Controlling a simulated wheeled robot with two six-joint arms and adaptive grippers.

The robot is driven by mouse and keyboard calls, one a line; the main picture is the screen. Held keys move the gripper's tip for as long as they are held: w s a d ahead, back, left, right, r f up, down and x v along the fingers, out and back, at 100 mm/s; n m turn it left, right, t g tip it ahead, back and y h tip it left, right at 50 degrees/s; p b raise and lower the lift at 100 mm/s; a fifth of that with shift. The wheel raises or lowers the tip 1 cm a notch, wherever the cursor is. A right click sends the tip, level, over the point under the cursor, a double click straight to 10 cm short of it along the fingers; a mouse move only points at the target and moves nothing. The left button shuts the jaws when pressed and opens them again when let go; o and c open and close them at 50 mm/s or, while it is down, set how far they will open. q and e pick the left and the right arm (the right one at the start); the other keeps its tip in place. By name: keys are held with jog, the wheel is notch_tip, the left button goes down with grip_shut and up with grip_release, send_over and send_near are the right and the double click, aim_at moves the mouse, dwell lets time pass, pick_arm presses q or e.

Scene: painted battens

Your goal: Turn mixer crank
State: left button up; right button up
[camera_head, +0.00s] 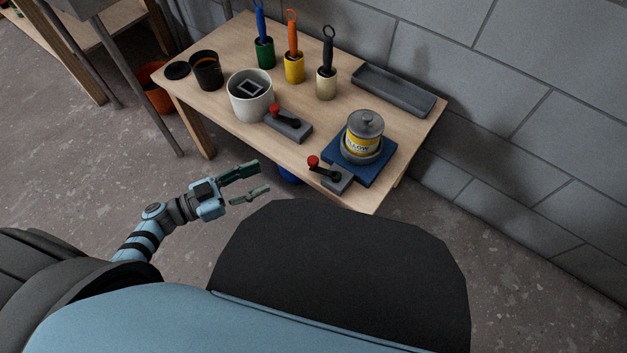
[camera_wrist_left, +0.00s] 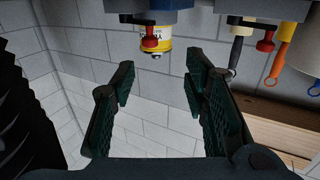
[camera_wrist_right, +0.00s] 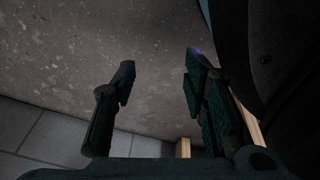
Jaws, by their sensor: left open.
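A crank with a red knob (camera_head: 313,161) and dark arm sits on a grey block at the front of a blue base (camera_head: 374,174). A yellow-labelled paint can (camera_head: 364,137) stands upright on that base. A second red-knobbed crank (camera_head: 276,108) sits on a grey block beside a white bucket (camera_head: 244,97). My left gripper (camera_head: 262,178) is open and empty, off the table's front edge, left of the first crank. My right gripper (camera_wrist_right: 160,78) is open and empty.
The wooden table (camera_head: 225,131) also bears a dark cup (camera_head: 206,72), several brushes in coloured holders, and a grey tray (camera_head: 393,90) at the back. A block wall (camera_head: 520,110) stands behind it.

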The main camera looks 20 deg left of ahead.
aim_at(313, 159)
pick_arm(q)
jog(key=shift+m+g+h, duration=0.4)
jog(key=shift+g+h, duration=0.1)
jog(key=x, duration=0.5)
jog(key=b+x, duration=0.1)
jog(key=x, duration=0.3)
jog(key=b+x, duration=0.1)
jog(key=x, duration=0.4)
jog(key=shift+s+d+r, duration=0.1)
jog(key=shift+d+r, duration=0.25)
jog(key=shift+d, duration=0.1)
grip_shut()
pick_arm(e)
jog(key=shift+t, duration=0.5)
jog(key=w, duration=0.1)
jog(key=w+a, duration=0.1)
jog(key=w, duration=0.2)
jog(key=shift+a+f, duration=0.25)
